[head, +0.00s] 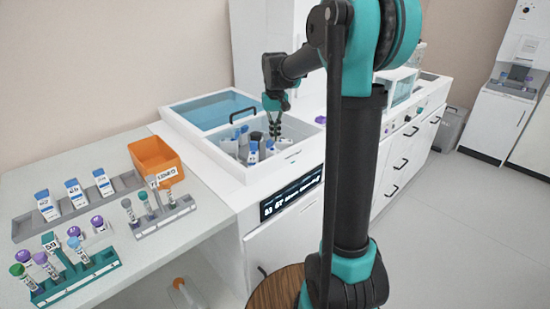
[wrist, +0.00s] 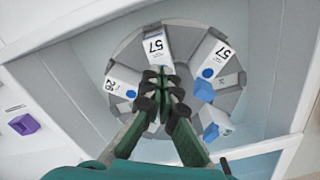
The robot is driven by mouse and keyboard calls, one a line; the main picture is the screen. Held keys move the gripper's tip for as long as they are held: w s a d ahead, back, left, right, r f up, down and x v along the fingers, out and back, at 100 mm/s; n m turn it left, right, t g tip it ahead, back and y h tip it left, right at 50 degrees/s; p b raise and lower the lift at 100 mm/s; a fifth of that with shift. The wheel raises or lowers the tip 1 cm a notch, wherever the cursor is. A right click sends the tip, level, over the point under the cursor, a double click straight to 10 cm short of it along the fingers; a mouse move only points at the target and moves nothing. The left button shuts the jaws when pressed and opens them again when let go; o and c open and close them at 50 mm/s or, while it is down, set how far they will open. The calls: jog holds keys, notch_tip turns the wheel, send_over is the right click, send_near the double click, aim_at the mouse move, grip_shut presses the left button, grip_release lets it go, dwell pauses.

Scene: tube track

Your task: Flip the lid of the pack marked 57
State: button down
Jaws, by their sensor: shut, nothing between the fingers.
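A white pack (wrist: 155,45) marked 57 stands at the top of a grey round carousel (wrist: 232,103) in the wrist view. A second pack (wrist: 214,54), to its right, also appears to read 57 and has a blue dot. My gripper (wrist: 165,72) is shut and empty, its fingertips at the inner end of the upper 57 pack and covering that end. I cannot tell whether they touch it, nor how its lid stands. In the head view, my gripper (head: 275,136) reaches down into the open white analyser (head: 205,149), among blue-capped packs.
Another pack (wrist: 122,82), possibly marked 26 or 28, sits on the carousel's left. The compartment walls surround the carousel. The analyser's blue glass cover (head: 212,110) lies behind. Tube racks and an orange bin (head: 155,157) stand on the left bench.

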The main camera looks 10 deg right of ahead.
jog(key=shift+s+d, duration=0.1)
jog(key=shift+s+d+f, duration=0.3)
jog(key=shift+s+d, duration=0.2)
jog(key=shift+s, duration=0.3)
jog(key=shift+f, duration=0.15)
dwell(0.4)
jog(key=shift+f, duration=1.15)
jog(key=shift+w+a, duration=0.1)
jog(key=shift+w, duration=0.05)
jog(key=shift+w+a, duration=0.65)
jog(key=shift+w, duration=0.3)
jog(key=shift+w+a, duration=0.1)
jog(key=shift+w, duration=0.1)
notch_tip(320, 180, up, 7)
dwell(0.9)
